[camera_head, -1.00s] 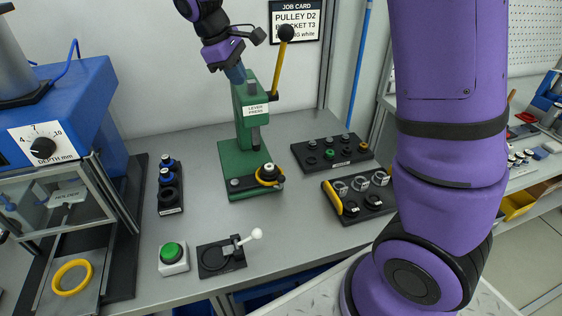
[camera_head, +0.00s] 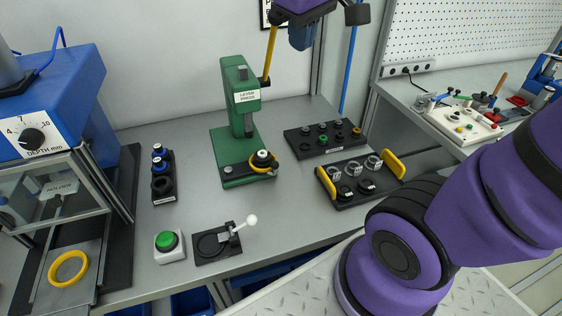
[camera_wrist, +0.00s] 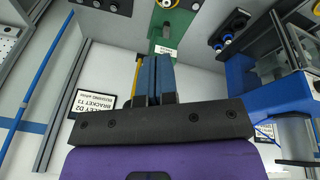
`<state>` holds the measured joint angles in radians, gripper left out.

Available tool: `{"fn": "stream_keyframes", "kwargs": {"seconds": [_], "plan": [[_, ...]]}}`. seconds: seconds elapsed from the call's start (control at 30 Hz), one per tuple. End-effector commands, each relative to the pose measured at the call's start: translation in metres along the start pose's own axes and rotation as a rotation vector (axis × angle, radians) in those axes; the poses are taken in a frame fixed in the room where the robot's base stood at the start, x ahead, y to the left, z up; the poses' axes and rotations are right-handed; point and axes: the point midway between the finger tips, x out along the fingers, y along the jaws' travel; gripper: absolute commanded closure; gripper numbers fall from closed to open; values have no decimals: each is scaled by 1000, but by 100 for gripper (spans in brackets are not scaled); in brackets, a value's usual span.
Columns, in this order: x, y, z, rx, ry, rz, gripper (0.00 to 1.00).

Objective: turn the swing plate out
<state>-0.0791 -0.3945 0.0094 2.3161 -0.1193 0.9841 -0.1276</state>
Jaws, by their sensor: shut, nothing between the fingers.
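The green lever press (camera_head: 240,95) stands near the back of the bench. On its base, at the front right, is what looks like the swing plate (camera_head: 252,170), yellow-rimmed, with a dark round part with a pale top on it. I cannot tell how far the plate is turned. The press's yellow lever (camera_head: 268,55) points up; its top end is out of view or hidden by my arm. My gripper (camera_head: 302,36) is shut and empty, above and right of the press, well above the plate. Its blue fingers (camera_wrist: 157,78) lie together in the wrist view.
Black trays of parts (camera_head: 325,137) (camera_head: 352,200) lie right of the press; a bottle rack (camera_head: 163,180) is left. A green button (camera_head: 167,241) and a white-knobbed clamp (camera_head: 251,219) are in front. A blue depth machine (camera_head: 60,110) stands left.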

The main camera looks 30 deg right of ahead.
Motion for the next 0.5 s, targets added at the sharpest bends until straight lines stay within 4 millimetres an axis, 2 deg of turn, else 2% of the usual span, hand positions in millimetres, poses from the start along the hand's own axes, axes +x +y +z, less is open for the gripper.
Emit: {"fn": "stream_keyframes", "kwargs": {"seconds": [0.23,0.5], "plan": [[0,-2,36,106,65,-7,100],[22,2,40,129,49,1,100]]}}
